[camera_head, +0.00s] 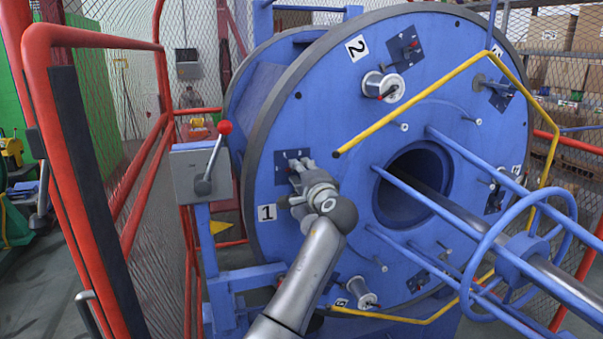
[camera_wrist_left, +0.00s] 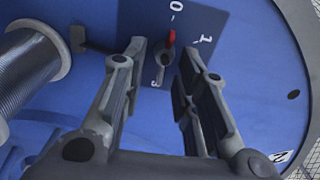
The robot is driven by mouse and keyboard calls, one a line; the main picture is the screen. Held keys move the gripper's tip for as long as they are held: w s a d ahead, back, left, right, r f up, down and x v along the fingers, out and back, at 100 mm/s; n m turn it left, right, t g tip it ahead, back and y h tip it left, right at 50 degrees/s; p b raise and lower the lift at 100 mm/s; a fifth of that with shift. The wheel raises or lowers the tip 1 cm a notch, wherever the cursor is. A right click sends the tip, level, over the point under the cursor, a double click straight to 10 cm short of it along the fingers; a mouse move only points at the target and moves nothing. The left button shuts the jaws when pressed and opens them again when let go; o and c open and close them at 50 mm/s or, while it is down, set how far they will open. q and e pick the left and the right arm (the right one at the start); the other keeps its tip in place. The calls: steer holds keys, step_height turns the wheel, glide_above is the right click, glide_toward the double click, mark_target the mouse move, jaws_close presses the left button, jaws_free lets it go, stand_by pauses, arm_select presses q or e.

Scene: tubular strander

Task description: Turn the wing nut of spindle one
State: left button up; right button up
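The blue strander disc (camera_head: 275,110) fills the middle of the head view. The label 1 (camera_head: 267,212) marks spindle one, beside a dark plate. My left gripper (camera_head: 300,168) is in front of that plate and hides part of it. In the left wrist view the dark plate (camera_wrist_left: 205,22) bears the numbers 0, 1 and 3. A small grey knob with a red tip, seemingly the wing nut (camera_wrist_left: 164,60), sits on it. My left gripper (camera_wrist_left: 163,50) is open, its fingers on either side of this nut in the picture. Contact cannot be told. My right gripper is out of view.
A metal spool (camera_wrist_left: 30,70) stands left of the fingers. A control box (camera_head: 201,172) with a red-knobbed lever is left of the disc. A yellow bent bar (camera_head: 430,90) crosses the disc face. A red guard frame (camera_head: 95,40) stands at the left.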

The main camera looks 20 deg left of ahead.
arm_select(q)
steer(key=v, duration=1.2)
stand_by(0.3)
